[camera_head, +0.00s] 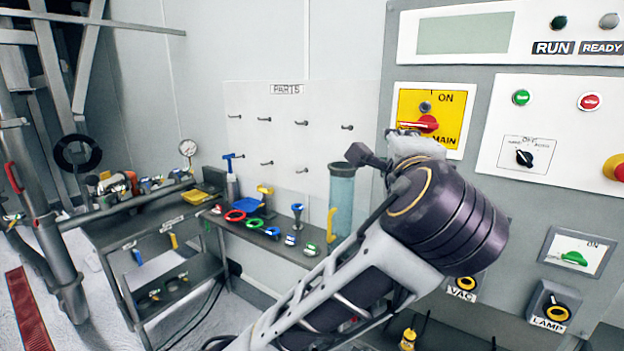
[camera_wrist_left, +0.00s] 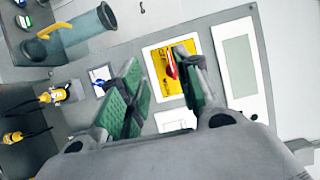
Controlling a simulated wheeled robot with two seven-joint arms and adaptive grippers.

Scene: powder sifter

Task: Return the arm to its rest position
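My left arm rises from the bottom middle of the head view and stands in front of the control cabinet (camera_head: 489,88). Most of the left gripper is hidden behind the arm's own links there. In the left wrist view, the left gripper (camera_wrist_left: 159,60) has its two green-padded fingers apart, with nothing between them. The yellow MAIN switch plate (camera_head: 445,104) with its red handle (camera_head: 427,124) lies beyond the fingers; the plate also shows in the wrist view (camera_wrist_left: 158,72). I cannot tell the distance between fingers and handle. My right gripper is in neither view.
A narrow parts bench (camera_head: 263,236) with coloured parts stands left of the arm, below a pegboard (camera_head: 268,130). A clear blue cylinder (camera_head: 342,197) stands close behind the arm. A tool cart (camera_head: 113,234) is further left. The cabinet carries knobs and buttons.

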